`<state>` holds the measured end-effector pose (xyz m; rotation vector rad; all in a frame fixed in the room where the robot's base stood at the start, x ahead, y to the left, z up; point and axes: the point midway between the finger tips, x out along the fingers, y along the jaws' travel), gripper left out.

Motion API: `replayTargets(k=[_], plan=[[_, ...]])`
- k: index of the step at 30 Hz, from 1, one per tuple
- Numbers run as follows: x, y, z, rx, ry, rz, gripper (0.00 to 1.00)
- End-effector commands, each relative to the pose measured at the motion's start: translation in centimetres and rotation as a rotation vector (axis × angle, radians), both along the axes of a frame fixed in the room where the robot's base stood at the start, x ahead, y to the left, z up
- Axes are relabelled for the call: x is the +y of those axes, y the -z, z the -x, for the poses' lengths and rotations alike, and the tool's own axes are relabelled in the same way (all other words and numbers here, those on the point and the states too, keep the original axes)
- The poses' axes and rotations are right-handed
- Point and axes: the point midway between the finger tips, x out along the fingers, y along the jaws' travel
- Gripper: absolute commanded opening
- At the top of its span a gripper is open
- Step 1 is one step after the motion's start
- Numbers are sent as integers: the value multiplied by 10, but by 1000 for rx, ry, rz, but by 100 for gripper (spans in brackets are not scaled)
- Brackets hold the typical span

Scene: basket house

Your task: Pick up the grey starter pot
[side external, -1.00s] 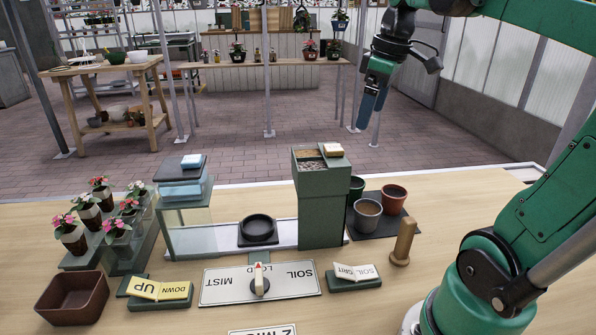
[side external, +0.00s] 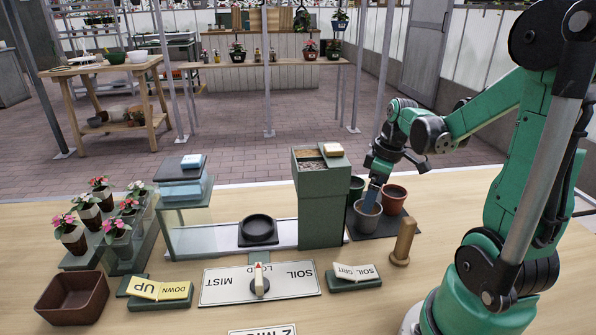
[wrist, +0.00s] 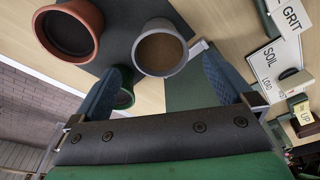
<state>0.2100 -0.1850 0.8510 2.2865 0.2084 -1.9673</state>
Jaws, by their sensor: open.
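The grey starter pot (side external: 366,221) stands on a dark mat (side external: 385,229) right of the dark green dispenser. In the wrist view the grey pot (wrist: 161,52) shows from above, with brown inside, ahead of my finger tips. My gripper (side external: 372,197) is low at the pot's rim in the side view, its blue finger overlapping the pot. In the wrist view my gripper (wrist: 170,85) has its two blue fingers spread wide, with nothing held between them. I cannot tell whether a finger touches the pot.
A terracotta pot (side external: 394,197) and a dark green pot (side external: 356,187) stand close by on the mat. The dispenser (side external: 322,200) rises just left. A wooden peg (side external: 403,242) stands at front right. Sign plates (side external: 260,284) lie in front.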

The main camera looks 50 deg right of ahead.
Motion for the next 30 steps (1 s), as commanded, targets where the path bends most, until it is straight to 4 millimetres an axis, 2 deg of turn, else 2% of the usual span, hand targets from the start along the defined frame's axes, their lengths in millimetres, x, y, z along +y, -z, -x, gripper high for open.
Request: replayTargets(k=[12,25,30], plan=[[1,42,-7,0,-1,1,100],[2,49,-7,0,0,1,100],[2,49,-7,0,0,1,52]])
